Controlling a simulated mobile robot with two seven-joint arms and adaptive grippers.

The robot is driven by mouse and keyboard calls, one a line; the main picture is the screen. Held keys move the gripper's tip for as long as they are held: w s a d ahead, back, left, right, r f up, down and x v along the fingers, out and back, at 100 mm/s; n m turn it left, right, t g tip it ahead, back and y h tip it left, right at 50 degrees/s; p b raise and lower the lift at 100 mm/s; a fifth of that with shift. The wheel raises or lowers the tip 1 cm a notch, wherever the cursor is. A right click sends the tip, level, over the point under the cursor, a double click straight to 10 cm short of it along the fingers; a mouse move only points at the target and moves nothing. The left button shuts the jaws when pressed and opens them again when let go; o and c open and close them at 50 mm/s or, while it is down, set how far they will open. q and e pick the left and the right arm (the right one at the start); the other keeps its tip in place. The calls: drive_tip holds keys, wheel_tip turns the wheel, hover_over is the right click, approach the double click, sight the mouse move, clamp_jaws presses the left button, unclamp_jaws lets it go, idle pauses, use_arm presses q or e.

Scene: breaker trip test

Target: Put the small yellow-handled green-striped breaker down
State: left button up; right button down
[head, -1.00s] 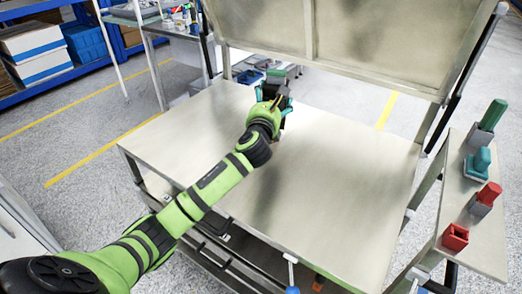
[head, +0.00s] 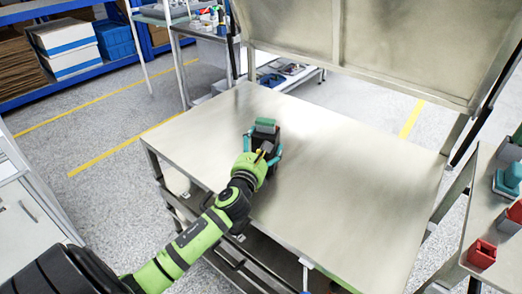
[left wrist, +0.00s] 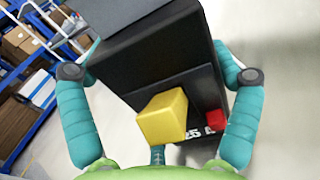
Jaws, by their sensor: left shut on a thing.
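The breaker (head: 266,133) is a dark block with a grey-green top, over the left-centre part of the bare metal table (head: 330,185). My left gripper (head: 262,147) is shut on it, with one teal finger on each side. In the left wrist view the breaker (left wrist: 150,65) is a black body with a yellow handle (left wrist: 163,117), a small red button (left wrist: 215,121) and white "25 A" lettering. No green stripe shows clearly there. The breaker's underside is hidden, so I cannot tell whether it touches the table. My right gripper is not in view.
An upright metal panel (head: 375,45) stands along the table's back edge. A side shelf at the right holds a red open box (head: 482,253), a teal piece (head: 508,180) and other coloured parts. The table around the breaker is clear.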

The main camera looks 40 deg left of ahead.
use_arm(q)
drive_tip(key=shift+f, duration=0.25)
drive_tip(key=shift+f, duration=0.1)
drive_tip(key=o, duration=1.4)
drive_tip(key=shift+f, duration=0.1)
drive_tip(key=v, duration=1.2)
drive_tip(key=shift+s, duration=0.1)
